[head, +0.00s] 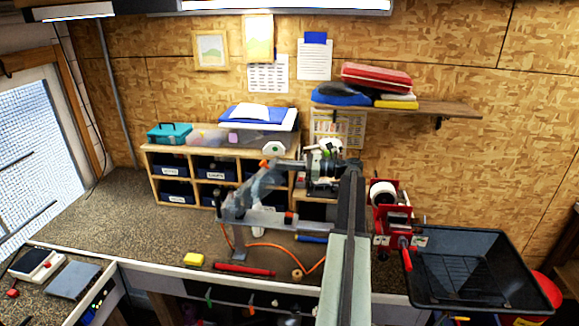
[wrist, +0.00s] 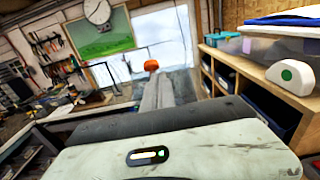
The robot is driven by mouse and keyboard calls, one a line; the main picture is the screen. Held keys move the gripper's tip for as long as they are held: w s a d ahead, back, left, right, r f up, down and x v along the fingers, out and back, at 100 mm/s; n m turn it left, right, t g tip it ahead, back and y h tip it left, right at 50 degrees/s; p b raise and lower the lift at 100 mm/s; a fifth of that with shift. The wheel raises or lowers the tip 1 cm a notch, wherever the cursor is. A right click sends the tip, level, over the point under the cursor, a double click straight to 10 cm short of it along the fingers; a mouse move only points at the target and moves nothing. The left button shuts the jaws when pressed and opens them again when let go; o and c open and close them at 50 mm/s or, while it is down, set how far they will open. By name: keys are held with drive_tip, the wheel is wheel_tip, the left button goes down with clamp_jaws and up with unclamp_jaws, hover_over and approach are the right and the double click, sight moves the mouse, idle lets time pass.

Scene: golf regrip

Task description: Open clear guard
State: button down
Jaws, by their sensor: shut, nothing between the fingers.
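A clear guard (head: 258,187) shows as a pale see-through shape over a grey machine (head: 262,218) on the bench. An orange knob (head: 264,163) is at its upper edge; it also shows in the wrist view (wrist: 151,65). My gripper (head: 275,163) reaches left from my arm, with its fingertips beside the knob. In the wrist view my gripper's fingers (wrist: 160,82) lie side by side, shut and empty, pointing toward the knob. I cannot tell whether they touch it. The guard's exact tilt is hard to make out.
A wooden cubby shelf (head: 146,160) with dark bins stands behind the machine. A red clamp device (head: 381,240) and a black tray (head: 460,255) are at the right.

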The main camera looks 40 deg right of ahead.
drive_tip(key=w+a+r+p, duration=0.1)
drive_tip(key=r+p, duration=0.1)
drive_tip(key=w+a+r+p, duration=0.1)
drive_tip(key=w+r+p, duration=0.1)
drive_tip(key=w+a+r+p, duration=0.1)
drive_tip(key=shift+w+a+r+p, duration=0.25)
drive_tip(key=shift+w+r+p, duration=0.05)
drive_tip(key=shift+r+p, duration=0.1)
drive_tip(key=shift+f, duration=0.15)
